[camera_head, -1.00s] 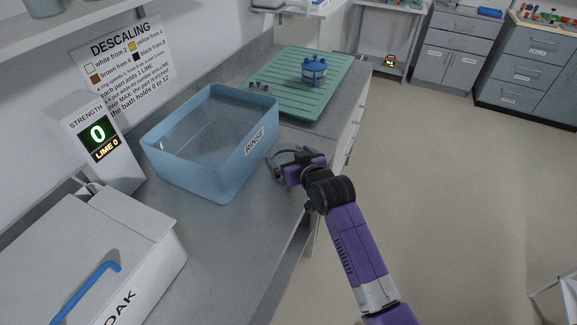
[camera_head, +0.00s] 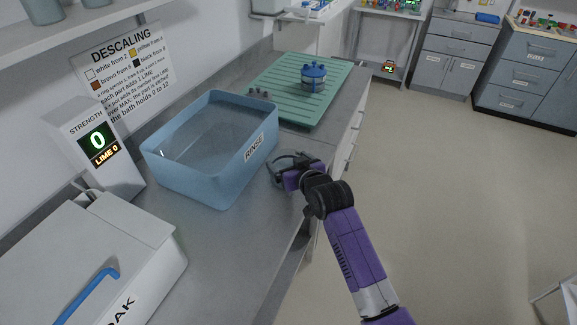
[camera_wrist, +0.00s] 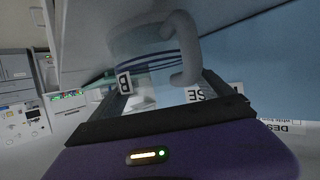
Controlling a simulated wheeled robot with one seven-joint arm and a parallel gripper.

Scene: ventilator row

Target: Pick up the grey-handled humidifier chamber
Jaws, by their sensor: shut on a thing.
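The humidifier chamber (camera_wrist: 145,42) shows in the wrist view as a clear body with dark blue lines around it and a thick grey handle (camera_wrist: 187,48). My gripper (camera_wrist: 165,95) is shut on it, with the two fingers at either side of the lower part of the picture. In the head view my gripper (camera_head: 293,178) is beside the right wall of the rinse bath, and a grey curved part of the chamber (camera_head: 277,165) shows past it. My gripper hides most of the chamber there. I cannot tell whether the chamber touches the counter.
The blue RINSE bath (camera_head: 190,180) stands just left of my gripper. A white SOAK box (camera_head: 120,235) is at front left. Open floor lies right.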

